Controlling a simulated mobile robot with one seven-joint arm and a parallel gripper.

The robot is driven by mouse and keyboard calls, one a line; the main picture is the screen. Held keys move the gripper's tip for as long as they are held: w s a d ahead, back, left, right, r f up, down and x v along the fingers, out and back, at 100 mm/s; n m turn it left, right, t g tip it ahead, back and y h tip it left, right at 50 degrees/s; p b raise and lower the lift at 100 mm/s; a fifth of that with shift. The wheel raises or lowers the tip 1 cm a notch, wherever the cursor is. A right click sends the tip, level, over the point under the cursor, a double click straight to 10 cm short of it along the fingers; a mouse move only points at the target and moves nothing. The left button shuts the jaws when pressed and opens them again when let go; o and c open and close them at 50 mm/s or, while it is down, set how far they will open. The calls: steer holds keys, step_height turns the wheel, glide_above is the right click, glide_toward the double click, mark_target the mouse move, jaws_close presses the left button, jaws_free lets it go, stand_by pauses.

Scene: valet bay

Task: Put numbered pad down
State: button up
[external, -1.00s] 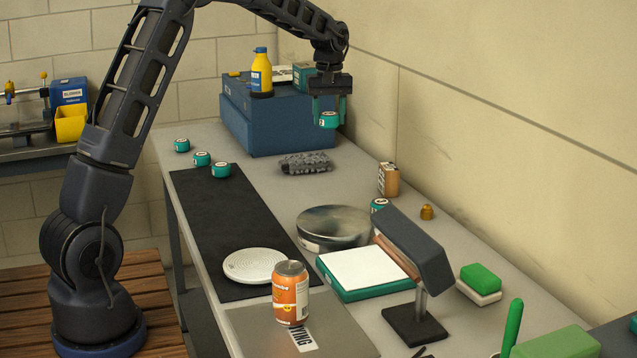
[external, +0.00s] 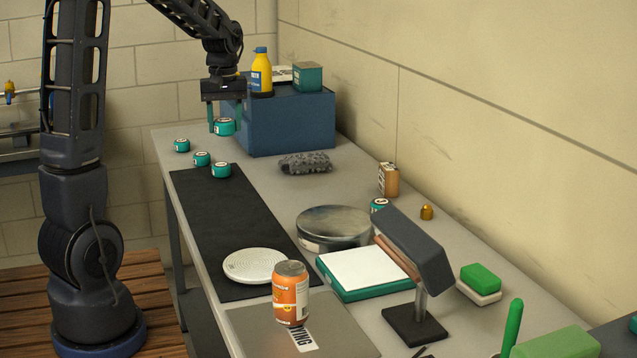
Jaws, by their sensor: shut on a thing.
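My gripper (external: 224,117) is shut on a small teal numbered pad (external: 224,127), a short round puck with a pale label. It holds the pad in the air in front of the left part of the blue box, above the far left end of the bench. Three similar teal pads stand below: one (external: 182,145) on the grey bench top, one (external: 202,159) by the corner of the black mat, and one (external: 221,170) at the mat's far edge. Another teal pad (external: 379,205) is partly hidden behind the lamp-like stand.
The blue box (external: 290,130) bears a yellow bottle (external: 261,75) and a teal box (external: 307,76). A grey fuzzy item (external: 305,163) lies before it. The black mat (external: 225,210) is mostly clear, with a white disc (external: 255,266) at its near end.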

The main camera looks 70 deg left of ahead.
mark_target(219, 216)
steer(key=shift+s+d+f, duration=0.1)
steer(key=shift+s+d, duration=0.1)
steer(key=shift+s, duration=0.4)
steer(key=shift+s+d+f, duration=0.1)
steer(key=shift+s+d, duration=0.05)
steer(key=shift+s, duration=0.4)
step_height(219, 216, down, 20)
steer(key=shift+s, duration=0.15)
steer(key=shift+f, duration=0.15)
steer(key=o, duration=0.9)
steer(key=shift+o, duration=0.2)
step_height(219, 216, up, 12)
steer(key=shift+d+r, duration=0.15)
steer(key=shift+r, duration=0.05)
